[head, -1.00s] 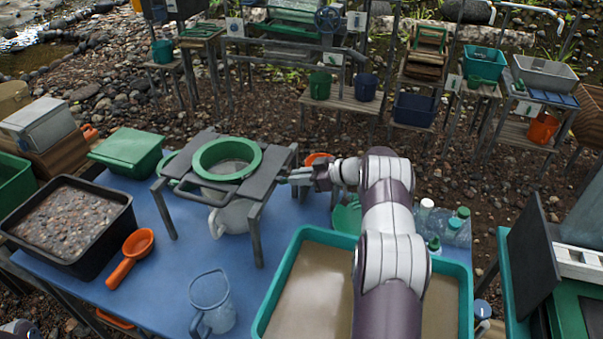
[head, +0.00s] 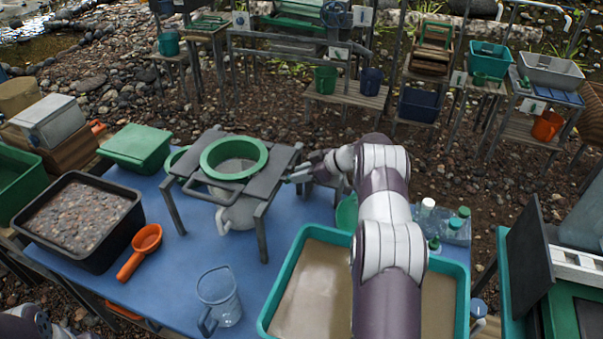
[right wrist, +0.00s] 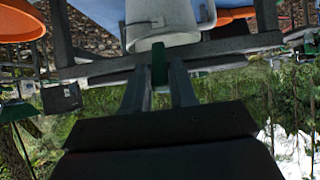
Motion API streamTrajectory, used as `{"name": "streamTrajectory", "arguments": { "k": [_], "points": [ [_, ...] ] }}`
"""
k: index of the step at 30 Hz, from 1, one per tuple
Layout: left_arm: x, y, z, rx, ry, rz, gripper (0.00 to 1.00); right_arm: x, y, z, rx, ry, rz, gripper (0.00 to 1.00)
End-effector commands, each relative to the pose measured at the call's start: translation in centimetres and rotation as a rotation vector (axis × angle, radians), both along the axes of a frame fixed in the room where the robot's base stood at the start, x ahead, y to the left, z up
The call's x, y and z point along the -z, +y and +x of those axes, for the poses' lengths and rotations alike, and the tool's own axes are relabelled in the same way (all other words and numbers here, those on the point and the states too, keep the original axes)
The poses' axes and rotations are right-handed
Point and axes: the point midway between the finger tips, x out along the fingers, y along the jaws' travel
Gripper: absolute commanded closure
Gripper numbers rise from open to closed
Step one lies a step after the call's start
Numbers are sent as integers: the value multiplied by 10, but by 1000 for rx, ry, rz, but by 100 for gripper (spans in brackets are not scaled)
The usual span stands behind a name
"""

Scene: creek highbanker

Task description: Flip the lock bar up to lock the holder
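The holder (head: 270,180) is a dark grey stand on legs on the blue table, with a green ring (head: 207,158) seated in its top. A dark looped bar (head: 212,190) lies low along the holder's front side; I take it for the lock bar, but cannot be sure. My right gripper (head: 290,178) is at the holder's right edge. In the right wrist view its fingers (right wrist: 160,75) stand apart with a narrow green piece (right wrist: 159,65) in line between the tips. Whether they touch it is unclear. My left gripper is out of view.
A white jug (head: 236,216) stands under the holder and shows close in the right wrist view (right wrist: 160,22). A clear pitcher (head: 220,298), an orange scoop (head: 140,250), a black gravel tub (head: 122,235) and a teal tub of muddy water (head: 283,290) surround it. Blue table is free left of the pitcher.

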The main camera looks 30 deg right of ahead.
Motion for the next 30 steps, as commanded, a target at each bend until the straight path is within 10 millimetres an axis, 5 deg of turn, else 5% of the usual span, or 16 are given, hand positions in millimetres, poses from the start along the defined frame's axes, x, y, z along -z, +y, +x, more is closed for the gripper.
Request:
{"name": "streamTrajectory", "arguments": {
  "k": [11,24,30],
  "points": [
    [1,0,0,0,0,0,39,-2,-2,-2,1,-1,1,55],
    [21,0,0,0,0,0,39,-60,-57,-66,3,-1,-1,55],
    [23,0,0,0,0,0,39,-73,-67,-78,1,1,1,55]
  ]
}}
